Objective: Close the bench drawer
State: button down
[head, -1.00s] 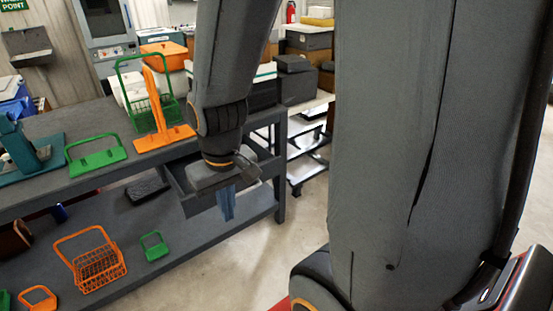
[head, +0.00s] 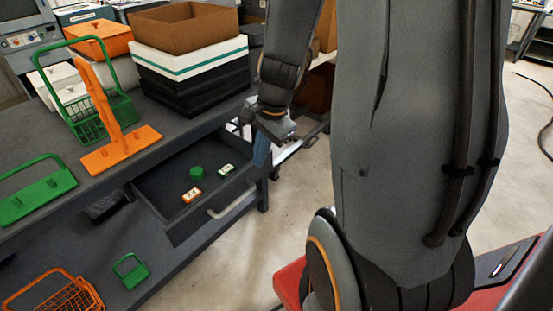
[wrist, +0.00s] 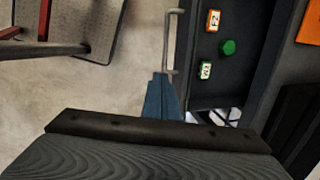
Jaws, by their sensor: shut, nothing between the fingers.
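The grey bench drawer (head: 192,228) stands pulled out under the bench top, its inside in view. Its light bar handle (head: 233,201) is on the front face and also shows in the wrist view (wrist: 169,42). Inside lie an orange-and-white block (head: 192,195), a green-and-white block (head: 227,170) and a green round piece (head: 197,172). My gripper (head: 261,158), with blue fingers, is shut and empty, near the far right end of the drawer front. In the wrist view its fingertips (wrist: 162,76) appear beside the handle's lower end; contact cannot be told.
The bench top (head: 30,145) holds an orange stand (head: 120,150), a green basket (head: 118,112) and stacked boxes (head: 190,75). The lower shelf holds an orange basket (head: 60,297) and a small green carrier (head: 131,272). Floor (head: 285,225) in front of the drawer is clear.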

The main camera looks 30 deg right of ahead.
jog(key=w+d+f+m+t+b, duration=0.1)
jog(key=w+d+f+m, duration=0.15)
jog(key=d+m, duration=0.55)
jog(key=w+d+f+m+t+b, duration=0.15)
jog(key=d+f+m, duration=0.25)
jog(key=d+m, duration=0.4)
jog(key=w+a+f+m, duration=0.1)
jog(key=w+a+f, duration=0.2)
jog(key=w+f, duration=0.4)
jog(key=shift+w+a+f, duration=0.2)
jog(key=shift+a+f, duration=0.2)
jog(key=shift+f, duration=0.45)
